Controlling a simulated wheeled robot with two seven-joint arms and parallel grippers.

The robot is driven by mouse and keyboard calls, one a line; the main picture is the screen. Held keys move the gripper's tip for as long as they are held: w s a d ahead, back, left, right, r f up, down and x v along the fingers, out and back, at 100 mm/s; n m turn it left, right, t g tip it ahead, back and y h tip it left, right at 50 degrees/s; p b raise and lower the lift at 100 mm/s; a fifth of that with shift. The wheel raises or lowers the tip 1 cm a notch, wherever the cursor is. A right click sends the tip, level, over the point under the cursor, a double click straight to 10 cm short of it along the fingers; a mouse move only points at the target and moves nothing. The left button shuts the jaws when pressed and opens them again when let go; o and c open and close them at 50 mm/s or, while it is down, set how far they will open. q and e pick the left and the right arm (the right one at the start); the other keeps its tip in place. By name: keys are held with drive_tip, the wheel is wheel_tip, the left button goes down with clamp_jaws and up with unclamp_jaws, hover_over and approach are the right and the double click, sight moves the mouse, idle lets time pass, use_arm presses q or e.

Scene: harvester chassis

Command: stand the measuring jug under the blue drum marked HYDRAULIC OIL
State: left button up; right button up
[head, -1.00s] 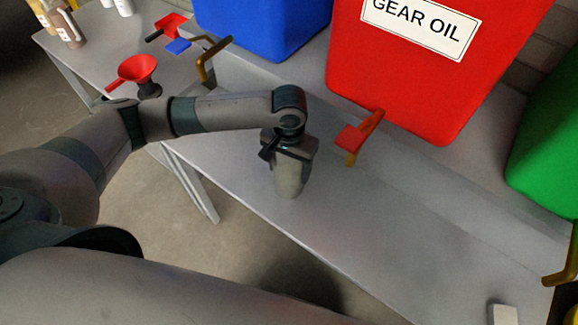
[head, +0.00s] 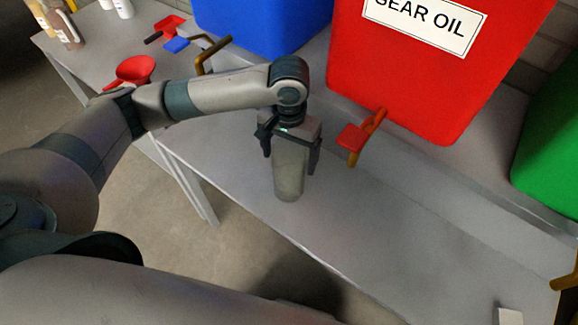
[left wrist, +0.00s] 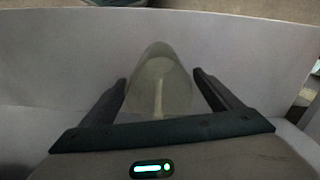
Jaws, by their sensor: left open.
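The measuring jug (head: 289,175), a greyish translucent vessel, stands on the grey bench below the red drum. My left gripper (head: 289,163) points down at it, open, with one finger on each side of its upper part. In the left wrist view the jug (left wrist: 158,85) shows between the two spread fingers (left wrist: 160,82), with visible gaps on both sides. The blue drum (head: 262,22) stands at the top, left of the red one; its label is out of view. My right gripper is not in view.
The red GEAR OIL drum (head: 425,75) has a red-handled tap (head: 362,135) close right of my gripper. A green drum (head: 550,140) is at right. A white block (head: 509,316) is lower right.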

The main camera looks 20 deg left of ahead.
sight(289, 150)
use_arm(q)
wheel_tip(289, 150, up, 4)
drive_tip(key=shift+r+b, duration=0.1)
drive_tip(key=shift+b, duration=0.3)
drive_tip(key=shift+r, duration=0.85)
